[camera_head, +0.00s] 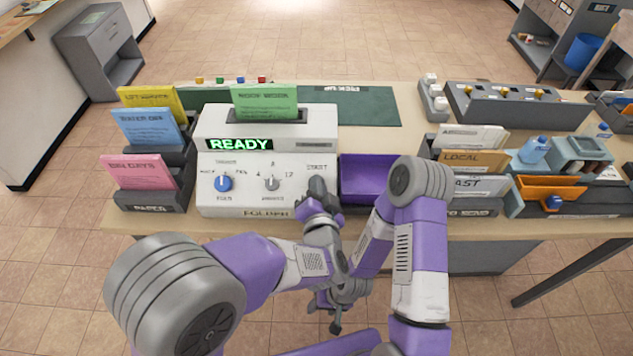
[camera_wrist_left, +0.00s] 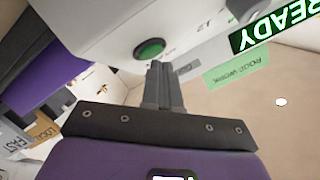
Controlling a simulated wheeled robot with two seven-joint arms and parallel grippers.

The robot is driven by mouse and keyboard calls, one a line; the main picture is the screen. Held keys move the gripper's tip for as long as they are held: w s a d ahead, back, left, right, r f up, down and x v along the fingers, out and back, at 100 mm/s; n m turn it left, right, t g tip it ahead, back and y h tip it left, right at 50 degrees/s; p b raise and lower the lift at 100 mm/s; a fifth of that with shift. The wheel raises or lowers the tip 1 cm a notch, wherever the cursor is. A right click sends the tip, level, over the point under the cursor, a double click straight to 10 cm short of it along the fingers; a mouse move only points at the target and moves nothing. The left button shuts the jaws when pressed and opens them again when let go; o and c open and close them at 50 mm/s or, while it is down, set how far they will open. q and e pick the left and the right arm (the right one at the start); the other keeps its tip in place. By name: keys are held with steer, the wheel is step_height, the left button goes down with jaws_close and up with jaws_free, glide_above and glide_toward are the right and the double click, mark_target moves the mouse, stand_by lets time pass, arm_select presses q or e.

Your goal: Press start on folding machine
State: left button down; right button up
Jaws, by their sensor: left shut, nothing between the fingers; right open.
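The white folding machine (camera_head: 207,170) stands on the table, its display (camera_head: 240,144) lit green with "READY". A blue knob (camera_head: 223,183) and a grey knob (camera_head: 271,183) are on its front panel. My left gripper (camera_head: 317,187) is shut and empty in front of the panel's right side, just below a start label (camera_head: 317,168), and hides the button there in the head view. In the left wrist view, the round green start button (camera_wrist_left: 150,49) is close beside the shut fingertips (camera_wrist_left: 157,66); I cannot tell whether they touch. My right gripper (camera_head: 336,318) is open, low in front of the table.
A green sheet (camera_head: 265,101) stands in the machine's top feeder. A purple tray (camera_head: 366,178) is right of the machine, partly behind my right arm. Paper racks with yellow, blue and pink sheets (camera_head: 140,172) stand left. Sorting trays (camera_head: 475,160) stand right.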

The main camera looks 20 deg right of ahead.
arm_select(q)
steer(key=shift+w+f, duration=0.2)
steer(key=shift+f, duration=0.1)
stand_by(0.4)
steer(key=shift+r, duration=0.1)
steer(key=shift+s+r+p, duration=0.45)
steer(key=shift+r+p, duration=0.1)
steer(key=shift+a+r, duration=0.1)
steer(key=s+r+p, duration=0.1)
steer(key=r+p, duration=0.1)
steer(key=s+r+p, duration=0.1)
steer(key=r+p, duration=0.1)
steer(key=shift+s+a, duration=0.35)
stand_by(0.4)
stand_by(0.5)
